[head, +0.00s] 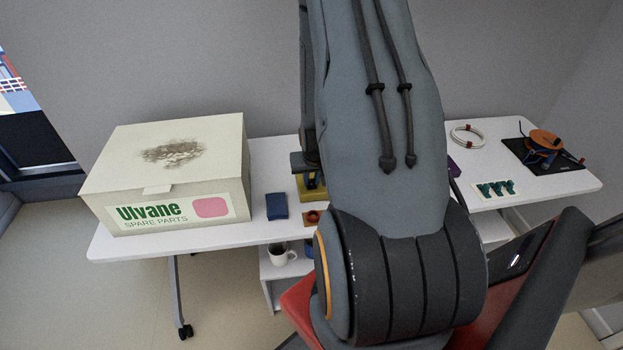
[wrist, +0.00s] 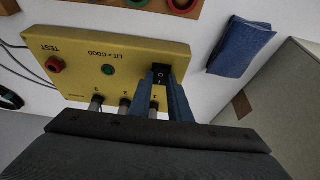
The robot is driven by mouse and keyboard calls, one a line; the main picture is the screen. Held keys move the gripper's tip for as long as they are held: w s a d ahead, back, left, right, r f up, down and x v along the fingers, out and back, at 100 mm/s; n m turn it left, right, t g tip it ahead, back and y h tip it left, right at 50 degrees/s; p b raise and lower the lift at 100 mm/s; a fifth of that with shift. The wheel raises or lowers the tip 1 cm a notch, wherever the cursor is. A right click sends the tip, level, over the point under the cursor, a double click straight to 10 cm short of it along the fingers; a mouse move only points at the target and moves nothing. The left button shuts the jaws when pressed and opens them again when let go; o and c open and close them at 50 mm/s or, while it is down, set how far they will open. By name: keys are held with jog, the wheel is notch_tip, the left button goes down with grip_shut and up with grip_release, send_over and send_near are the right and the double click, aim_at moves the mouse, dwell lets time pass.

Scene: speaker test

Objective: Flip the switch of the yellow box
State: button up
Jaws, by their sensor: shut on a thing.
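The yellow box (wrist: 85,55) lies across the upper left of the wrist view, its lettering upside down. It has a red button (wrist: 55,65), a green round part (wrist: 108,70) and several numbered sockets along the lower edge. Its black switch (wrist: 161,72) is at the right end of its face. My gripper (wrist: 161,82) reaches it, with one finger on each side of the switch, closed about it. Which way the switch is set, I cannot tell. In the head view my arm hides most of the yellow box (head: 312,191) and the fingertips.
A large carton (head: 165,180) stands left on the white table (head: 215,238). A folded blue cloth (head: 276,206) lies between carton and yellow box. A board with coloured rings (wrist: 170,5) is close to the box. A mug (head: 281,254) stands below. A white ring (head: 467,136) lies right.

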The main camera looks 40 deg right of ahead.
jog(key=shift+w, duration=0.1)
grip_shut()
jog(key=shift+w+d+r+g+y+p, duration=0.15)
jog(key=shift+g+y+p, duration=0.35)
jog(key=shift+g+p, duration=0.3)
jog(key=o, duration=0.9)
grip_release()
jog(key=p+v, duration=0.3)
jog(key=v, duration=0.4)
jog(key=shift+r, duration=0.35)
